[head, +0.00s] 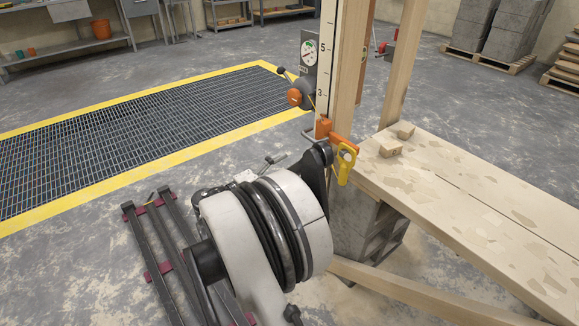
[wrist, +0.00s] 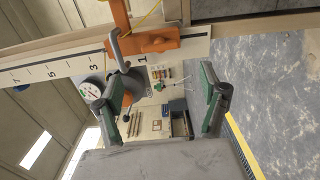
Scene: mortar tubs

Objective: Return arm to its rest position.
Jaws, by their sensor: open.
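My arm rises from the bottom middle of the head view, its white and black joint large in front of the plank bench and the upright timber post. In the wrist view my gripper (wrist: 162,100) is open, its two green-padded fingers wide apart. An orange bracket (wrist: 150,45) with a metal hook on the marked post (wrist: 60,68) shows above the fingers. In the head view the gripper's fingertips cannot be made out clearly behind the arm.
The timber post (head: 347,60) carries a dial (head: 310,50), an orange bracket (head: 337,138) and a yellow handle (head: 346,163) close by my arm. The plank bench (head: 470,205) extends right, above concrete blocks (head: 365,222). Dark rails (head: 150,260) lie left. The yellow-edged floor grating (head: 150,130) is clear.

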